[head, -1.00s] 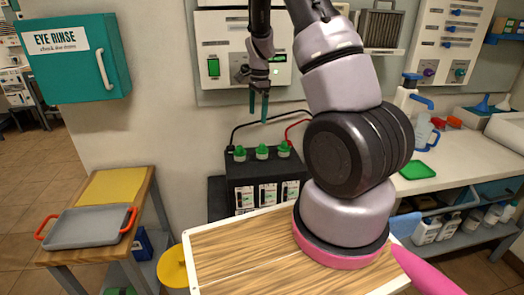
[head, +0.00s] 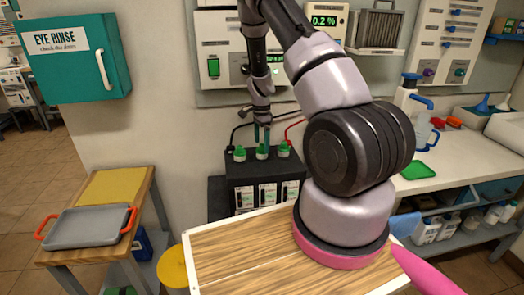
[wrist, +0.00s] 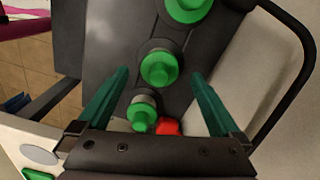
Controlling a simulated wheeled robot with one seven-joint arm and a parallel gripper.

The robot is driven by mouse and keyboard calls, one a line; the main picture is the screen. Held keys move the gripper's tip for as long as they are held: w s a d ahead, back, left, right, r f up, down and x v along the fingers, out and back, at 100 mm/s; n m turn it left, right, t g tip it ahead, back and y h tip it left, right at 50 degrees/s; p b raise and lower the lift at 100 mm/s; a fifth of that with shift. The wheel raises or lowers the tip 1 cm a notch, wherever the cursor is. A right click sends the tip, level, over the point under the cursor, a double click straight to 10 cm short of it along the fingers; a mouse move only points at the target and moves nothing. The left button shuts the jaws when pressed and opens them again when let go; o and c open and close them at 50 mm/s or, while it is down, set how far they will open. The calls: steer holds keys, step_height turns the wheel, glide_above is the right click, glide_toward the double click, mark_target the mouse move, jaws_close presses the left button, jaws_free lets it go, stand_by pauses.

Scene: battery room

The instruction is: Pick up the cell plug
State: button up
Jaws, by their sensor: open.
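Three green cell plugs stand in a row on top of the black battery (head: 238,172): a left plug (head: 240,152), a middle plug (head: 262,152) and a right plug (head: 284,149). My gripper (head: 262,138) is open and points down just above the middle plug. In the wrist view the middle plug (wrist: 160,67) appears between my two teal fingers (wrist: 160,73), with a gap on each side. Another plug (wrist: 188,8) is cut by the top edge, and the third (wrist: 142,117) is close to the gripper body. Whether the fingers reach down beside the middle plug is hard to tell.
A black cable and a red cable (head: 295,127) run to the battery, close to the plugs. The wall and charger panel (head: 213,67) are right behind. A wooden top (head: 235,255) lies in front; a grey tray (head: 88,228) stands on the left bench.

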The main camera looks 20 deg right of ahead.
steer(key=shift+f, duration=0.85)
steer(key=c, duration=1.4)
